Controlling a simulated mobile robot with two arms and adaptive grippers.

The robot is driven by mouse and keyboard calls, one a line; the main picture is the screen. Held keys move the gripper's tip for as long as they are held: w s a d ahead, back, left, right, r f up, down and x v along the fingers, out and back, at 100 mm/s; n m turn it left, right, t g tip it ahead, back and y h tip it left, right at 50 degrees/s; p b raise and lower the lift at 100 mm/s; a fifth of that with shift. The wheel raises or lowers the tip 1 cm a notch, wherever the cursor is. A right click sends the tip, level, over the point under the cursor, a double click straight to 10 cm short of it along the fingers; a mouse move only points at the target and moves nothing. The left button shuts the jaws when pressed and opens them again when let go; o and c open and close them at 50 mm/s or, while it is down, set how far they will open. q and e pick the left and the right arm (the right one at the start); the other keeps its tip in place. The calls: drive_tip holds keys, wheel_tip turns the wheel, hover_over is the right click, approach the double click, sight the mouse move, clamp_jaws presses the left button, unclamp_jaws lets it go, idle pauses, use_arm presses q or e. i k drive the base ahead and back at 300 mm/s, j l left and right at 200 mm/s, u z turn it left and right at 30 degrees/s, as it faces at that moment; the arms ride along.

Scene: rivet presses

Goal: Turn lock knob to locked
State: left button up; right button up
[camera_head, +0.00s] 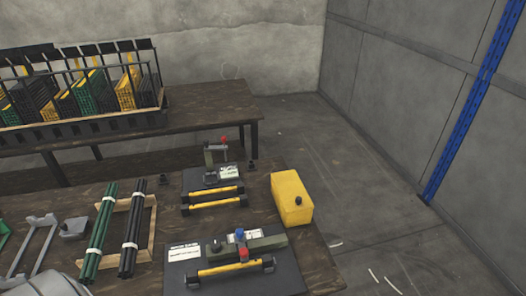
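Two rivet presses stand on the near wooden table. The nearer press (262,245) is a grey-green body on a dark base plate with a printed label. It carries a blue knob (240,234), a red part (243,254) and a black knob (217,246). Which of these is the lock knob, and whether it is locked, I cannot tell. The farther press (211,160) is upright with a red top on its own dark base plate. Neither gripper can be made out in the view.
Green rods (100,235) and black rods (133,230) lie left of the presses on a wooden rack. Behind, another table (215,105) holds a bin rack. Floor at right is open.

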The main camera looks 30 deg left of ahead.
sight(216, 247)
drive_tip(key=u, duration=1.15)
